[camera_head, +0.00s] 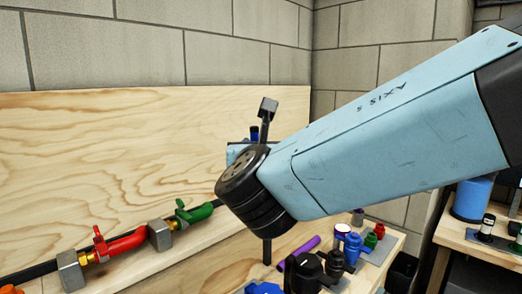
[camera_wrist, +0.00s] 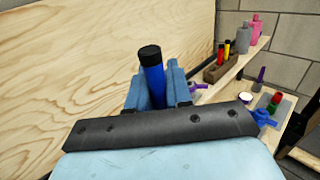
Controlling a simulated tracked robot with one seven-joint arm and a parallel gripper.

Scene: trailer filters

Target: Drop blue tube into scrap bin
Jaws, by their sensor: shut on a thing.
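In the wrist view, a blue tube (camera_wrist: 155,82) with a black cap stands up between the light blue fingers of my gripper (camera_wrist: 155,90). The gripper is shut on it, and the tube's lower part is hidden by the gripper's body. In the head view my arm hides most of the gripper and tube; only a small dark blue piece (camera_head: 254,132) shows above the wrist. A dark bin-like shape (camera_head: 402,272) shows low at the right, between the two benches. I cannot tell whether it is the scrap bin.
A plywood panel (camera_head: 100,150) stands behind, with a pipe carrying red (camera_head: 125,243) and green (camera_head: 195,212) valves. A purple tube (camera_head: 303,250) and several coloured fittings crowd the bench below my arm. A blue container (camera_head: 472,198) stands on the right bench.

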